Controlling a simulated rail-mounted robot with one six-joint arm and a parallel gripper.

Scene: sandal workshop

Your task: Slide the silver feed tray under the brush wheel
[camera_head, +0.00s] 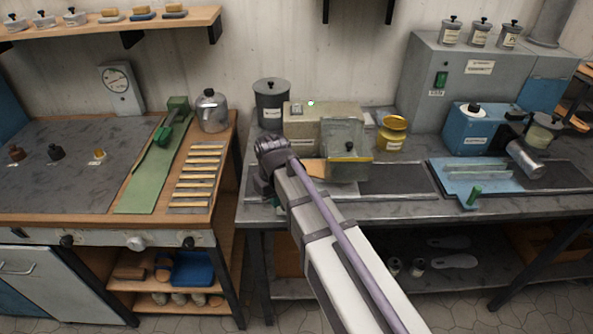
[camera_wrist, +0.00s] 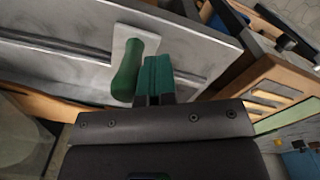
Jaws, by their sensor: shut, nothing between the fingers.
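My gripper (camera_wrist: 156,72) is shut and empty, with teal fingertips close together. In the wrist view a green handle (camera_wrist: 127,75) stands on a small pale silver plate (camera_wrist: 124,47), which looks like part of the silver feed tray. In the head view my gripper (camera_head: 278,207) is low over the grey bench's left end, and my arm hides the handle and plate. A beige machine (camera_head: 310,125) with a clear guard (camera_head: 345,145) stands behind. I cannot make out a brush wheel.
A tan piece (camera_head: 313,169) lies by the guard. A blue plate (camera_head: 455,170) with another green handle (camera_head: 474,194) sits before the blue machine (camera_head: 470,130) at right. A yellow tin (camera_head: 391,133) and dark canister (camera_head: 271,105) stand behind. A wooden bench (camera_head: 225,170) is left across a gap.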

